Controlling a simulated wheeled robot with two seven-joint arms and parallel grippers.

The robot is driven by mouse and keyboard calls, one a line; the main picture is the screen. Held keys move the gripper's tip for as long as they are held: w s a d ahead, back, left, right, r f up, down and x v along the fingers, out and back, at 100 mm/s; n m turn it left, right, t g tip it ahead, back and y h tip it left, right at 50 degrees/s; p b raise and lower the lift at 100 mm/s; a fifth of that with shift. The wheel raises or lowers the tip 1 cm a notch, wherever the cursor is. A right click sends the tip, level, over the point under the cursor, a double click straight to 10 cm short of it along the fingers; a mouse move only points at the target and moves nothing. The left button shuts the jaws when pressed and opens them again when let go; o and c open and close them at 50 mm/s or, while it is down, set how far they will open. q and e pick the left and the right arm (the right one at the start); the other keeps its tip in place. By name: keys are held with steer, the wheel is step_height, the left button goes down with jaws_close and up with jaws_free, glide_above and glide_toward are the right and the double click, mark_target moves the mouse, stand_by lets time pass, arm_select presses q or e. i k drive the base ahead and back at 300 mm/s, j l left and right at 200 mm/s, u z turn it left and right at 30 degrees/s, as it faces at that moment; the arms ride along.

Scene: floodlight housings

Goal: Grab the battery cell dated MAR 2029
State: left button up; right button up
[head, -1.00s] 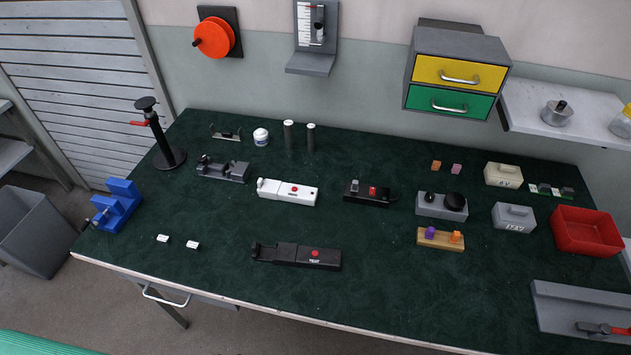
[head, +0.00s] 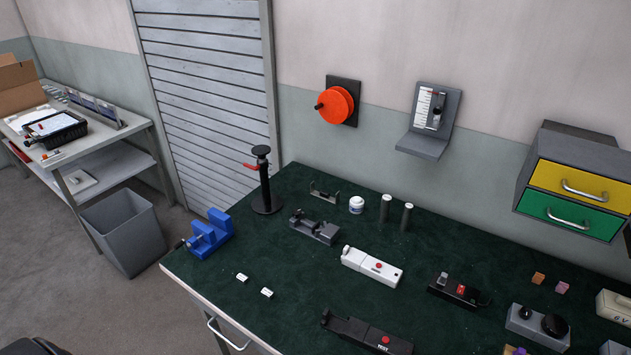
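No date can be read on anything at this distance, so I cannot tell which thing is the cell dated MAR 2029. Two dark upright cylinders with pale tops, a left one (head: 385,208) and a right one (head: 407,217), stand near the back of the green-topped bench (head: 300,320). Two small white pieces, a left one (head: 241,277) and a right one (head: 267,293), lie near the bench's front left edge. I cannot tell whether any of these is a battery cell. Neither of my grippers is in view.
A blue vise-like block (head: 209,234) and a black stand (head: 265,185) occupy the bench's left end. A white device (head: 371,266) and a black device (head: 366,335) lie mid-bench. A side table (head: 140,128) holds a black tray (head: 56,132). A grey bin (head: 125,228) stands on the floor.

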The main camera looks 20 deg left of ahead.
mark_target(267, 293)
steer(key=u, duration=1.15)
